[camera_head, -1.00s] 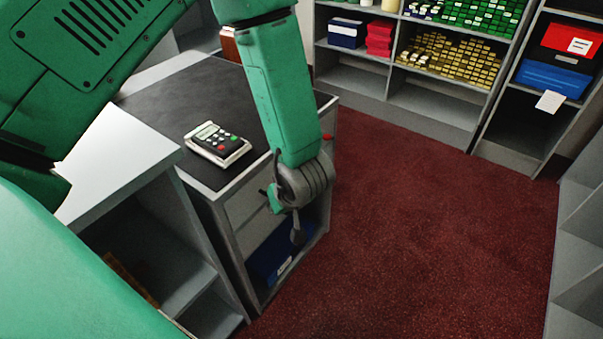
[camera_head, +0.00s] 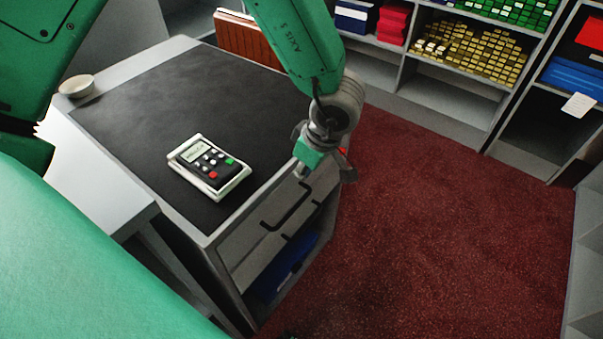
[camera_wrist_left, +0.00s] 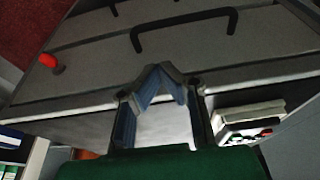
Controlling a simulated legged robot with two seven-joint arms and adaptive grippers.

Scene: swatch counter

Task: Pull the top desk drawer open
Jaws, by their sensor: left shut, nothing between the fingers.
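The desk (camera_head: 160,110) has a dark top and grey drawer fronts. The top drawer (camera_head: 243,238) looks flush with the desk and has a black bar handle (camera_head: 288,208). In the left wrist view the handle (camera_wrist_left: 185,25) crosses the upper middle of the drawer front, upside down. My left gripper (camera_head: 342,166) is beside the far end of the drawer front, apart from the handle. In the left wrist view its fingertips (camera_wrist_left: 159,68) meet, shut and empty. My right gripper is out of view.
A card terminal (camera_head: 210,166) lies on the desk top, and a bowl (camera_head: 76,86) stands at its back left. A red knob (camera_wrist_left: 48,62) is near the drawer's end. A blue box (camera_head: 280,272) sits under the drawers. Red carpet (camera_head: 440,220) right of the desk is clear.

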